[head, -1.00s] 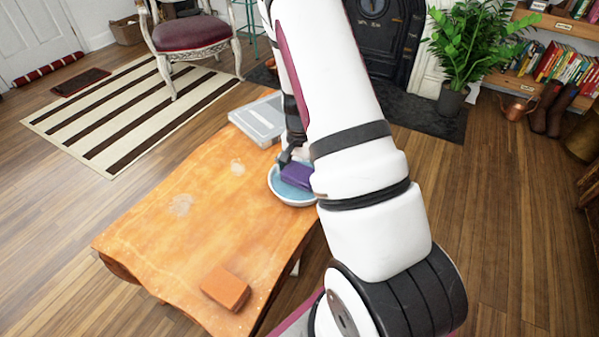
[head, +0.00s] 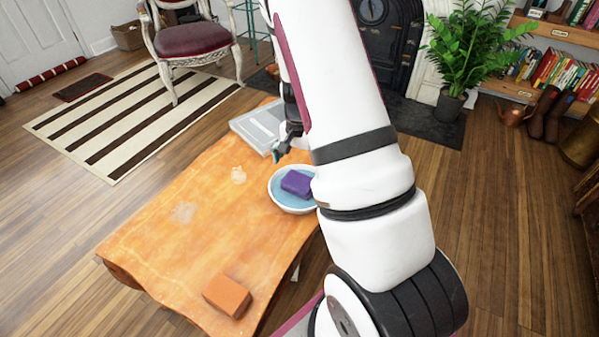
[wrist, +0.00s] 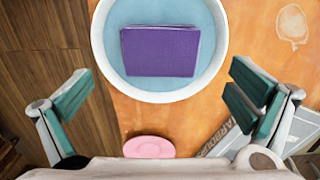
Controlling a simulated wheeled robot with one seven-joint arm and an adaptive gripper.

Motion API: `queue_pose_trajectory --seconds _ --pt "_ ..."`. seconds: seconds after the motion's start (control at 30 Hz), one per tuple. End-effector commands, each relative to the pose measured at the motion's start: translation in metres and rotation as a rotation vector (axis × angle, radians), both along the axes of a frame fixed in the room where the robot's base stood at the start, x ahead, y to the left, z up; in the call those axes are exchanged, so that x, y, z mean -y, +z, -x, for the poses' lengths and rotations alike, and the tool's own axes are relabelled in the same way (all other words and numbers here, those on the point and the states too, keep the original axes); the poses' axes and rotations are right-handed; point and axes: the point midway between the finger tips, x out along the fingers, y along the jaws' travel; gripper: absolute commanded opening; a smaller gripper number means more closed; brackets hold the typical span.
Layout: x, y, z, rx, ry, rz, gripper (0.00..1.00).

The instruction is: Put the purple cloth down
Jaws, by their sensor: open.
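The purple cloth (head: 297,183) is a folded block lying in a white bowl with a blue inside (head: 284,203) on the orange wooden table. In the wrist view the cloth (wrist: 160,51) lies flat inside the bowl (wrist: 105,72), clear of the bowl's rim. My gripper (head: 283,150) is above and just behind the bowl in the head view, partly hidden by my arm. In the wrist view my gripper (wrist: 158,97) has its fingers wide apart, with nothing between them, and does not touch the cloth.
An orange block (head: 227,295) lies at the table's near end. A grey book (head: 260,128) lies at the far end, and a pink round thing (wrist: 149,147) is near it. The table's left middle (head: 175,235) is mostly clear. A chair (head: 190,45) stands beyond.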

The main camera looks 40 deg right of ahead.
Motion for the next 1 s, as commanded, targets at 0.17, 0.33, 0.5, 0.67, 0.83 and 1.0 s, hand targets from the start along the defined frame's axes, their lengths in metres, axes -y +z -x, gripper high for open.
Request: queue_pose_trajectory --seconds 0.17,0.33,0.5,0.67,0.83,1.0 --pt "0.000 0.036 0.000 0.002 0.001 0.002 1.00" --pt "0.000 0.052 0.000 0.000 0.002 0.001 1.00" --pt "-0.013 0.072 0.000 0.014 0.035 -0.018 1.00" --pt "-0.057 0.124 0.007 0.050 0.167 -0.074 1.00" --pt "-0.112 0.187 0.036 0.083 0.366 -0.128 1.00" --pt "-0.158 0.238 0.081 0.103 0.571 -0.149 1.00"
